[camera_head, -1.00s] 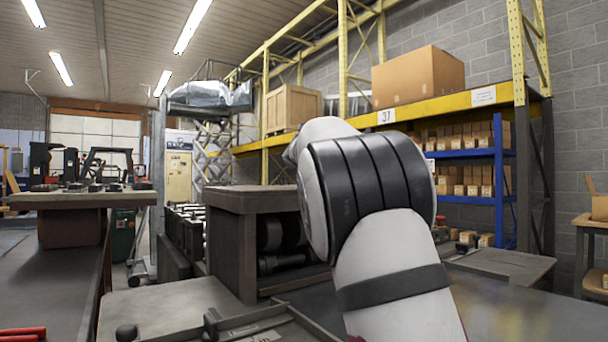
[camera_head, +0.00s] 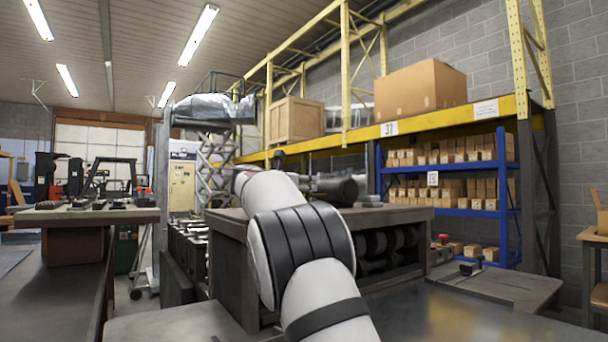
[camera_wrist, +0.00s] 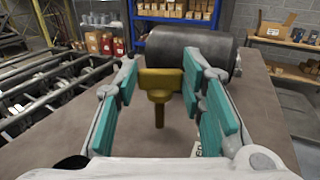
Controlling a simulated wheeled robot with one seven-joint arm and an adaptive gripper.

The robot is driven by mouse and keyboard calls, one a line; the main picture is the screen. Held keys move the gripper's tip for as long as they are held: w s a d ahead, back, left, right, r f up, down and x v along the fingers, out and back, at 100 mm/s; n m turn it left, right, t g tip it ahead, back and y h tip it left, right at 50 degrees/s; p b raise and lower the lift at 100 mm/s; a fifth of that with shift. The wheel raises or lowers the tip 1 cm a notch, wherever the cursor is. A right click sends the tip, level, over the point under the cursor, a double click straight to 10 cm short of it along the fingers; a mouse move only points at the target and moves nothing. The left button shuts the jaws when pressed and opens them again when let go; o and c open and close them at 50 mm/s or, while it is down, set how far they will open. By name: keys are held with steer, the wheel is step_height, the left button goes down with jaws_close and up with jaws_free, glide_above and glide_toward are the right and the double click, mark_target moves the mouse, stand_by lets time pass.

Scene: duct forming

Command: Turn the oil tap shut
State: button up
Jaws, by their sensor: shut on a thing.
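The oil tap (camera_wrist: 160,92) is a brass-yellow piece with a wide flat handle on a round stem, upright in the middle of the wrist view. My gripper (camera_wrist: 162,78) has teal-padded fingers on either side of the tap's handle and is shut on it. The stem's lower end stands over a brown top. A dark cylinder (camera_wrist: 195,50) lies just behind the tap; a dark cylinder also shows in the head view (camera_head: 336,189).
A roller rack (camera_wrist: 50,90) runs along the left. Blue shelves (camera_head: 450,167) with small boxes stand behind, under a yellow rack beam (camera_head: 440,122). A flat table (camera_head: 100,215) is at the left.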

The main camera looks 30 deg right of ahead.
steer(key=shift+w+f+m+g+h+p, duration=0.1)
steer(key=shift+m+g+h+p, duration=0.2)
steer(key=shift+m+g+p, duration=1.1)
steer(key=shift+w+r+n+g+h+p, duration=0.1)
steer(key=shift+w+n+g+h+p, duration=0.25)
steer(key=shift+p, duration=2.1)
steer(key=shift+s+f+m+g+h+p, duration=0.1)
steer(key=shift+m+g+h+p, duration=0.15)
steer(key=shift+m+g+p, duration=1.2)
steer(key=shift+n+t+p, duration=0.4)
steer(key=shift+n+p, duration=0.1)
steer(key=shift+n, duration=0.2)
steer(key=o, duration=1.1)
steer(key=shift+o, duration=0.2)
steer(key=shift+a, duration=0.1)
steer(key=a, duration=0.4)
steer(key=s+a, duration=0.1)
steer(key=a, duration=0.6)
steer(key=shift+s+a, duration=0.35)
steer(key=shift+s, duration=0.05)
steer(key=shift+c, duration=0.6)
